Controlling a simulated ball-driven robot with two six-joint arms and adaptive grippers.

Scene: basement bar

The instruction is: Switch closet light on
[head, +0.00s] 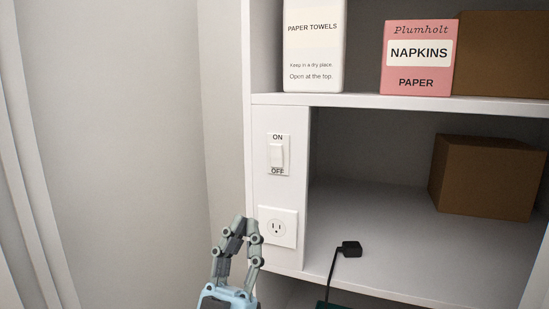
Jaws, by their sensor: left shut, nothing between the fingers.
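The white light switch (276,156) is on the narrow front panel of a white shelf unit, left of the middle compartment. "ON" is printed above its lever and "OFF" below it. I cannot tell which way the lever is set. My left gripper (244,221) is below and to the left of the switch, its fingers pointing up. It is shut and empty, beside the lower left of a wall outlet and apart from the switch. My right gripper is not in view.
The outlet (277,228) is below the switch. A black plug (349,249) with a cord lies on the lower shelf near a brown box (487,178). Paper towels (314,45), pink napkins (418,60) and another brown box (503,55) stand above. A bare wall (120,140) is at left.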

